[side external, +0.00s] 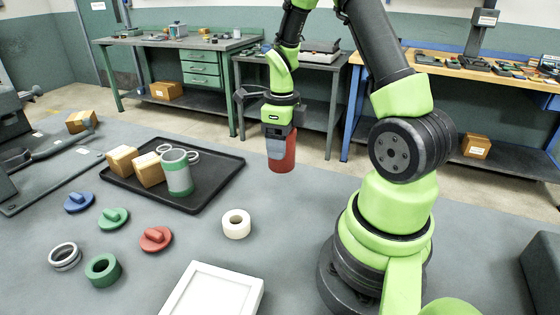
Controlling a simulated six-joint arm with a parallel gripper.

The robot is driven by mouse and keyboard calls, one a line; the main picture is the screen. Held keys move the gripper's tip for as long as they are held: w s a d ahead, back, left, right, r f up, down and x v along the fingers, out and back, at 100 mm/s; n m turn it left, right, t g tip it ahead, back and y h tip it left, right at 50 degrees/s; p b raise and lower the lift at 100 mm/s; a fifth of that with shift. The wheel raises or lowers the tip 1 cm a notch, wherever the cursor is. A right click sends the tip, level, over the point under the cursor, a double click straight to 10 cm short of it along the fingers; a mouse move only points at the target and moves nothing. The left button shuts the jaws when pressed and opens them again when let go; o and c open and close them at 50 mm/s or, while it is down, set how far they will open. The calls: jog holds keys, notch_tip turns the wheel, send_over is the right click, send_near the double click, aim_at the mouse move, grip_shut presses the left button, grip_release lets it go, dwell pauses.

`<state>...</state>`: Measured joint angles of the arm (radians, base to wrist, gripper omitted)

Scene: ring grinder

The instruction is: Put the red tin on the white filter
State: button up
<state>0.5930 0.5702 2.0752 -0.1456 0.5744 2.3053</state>
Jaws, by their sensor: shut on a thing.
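The red tin (287,160) is in my gripper (280,147), whose grey fingers are shut around its upper part. The tin is held upright in the air, apart from the table, at the back of the work area. A flat white square piece with a raised rim (214,267) lies on the table at the front, below and left of the tin. A short white ring (236,224) stands on the table between them. I cannot tell for certain which of these two white things is the filter; neither is touched by my gripper.
A black tray (221,180) holds cardboard boxes (148,169), a green-and-grey cylinder (178,174) and small rings. Table between tray and my base is mostly clear.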

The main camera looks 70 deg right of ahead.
jog(key=shift+r, duration=0.85)
jog(key=shift+w+a+r, duration=0.1)
jog(key=shift+a+r, duration=0.05)
jog(key=w+a+n, duration=0.4)
jog(key=a+n, duration=0.2)
jog(key=a, duration=0.3)
notch_tip(320, 180, up, 3)
jog(key=n, duration=1.5)
send_over(189, 296)
jog(key=s+a, duration=0.2)
jog(key=s, duration=0.1)
jog(key=shift+s+a+f, duration=0.1)
jog(key=shift+s+f, duration=0.05)
jog(key=shift+f, duration=2.25)
jog(key=shift+s+a+f, duration=0.1)
jog(key=shift+s+f, duration=0.05)
jog(key=shift+f, duration=2.2)
jog(key=shift+f, duration=0.1)
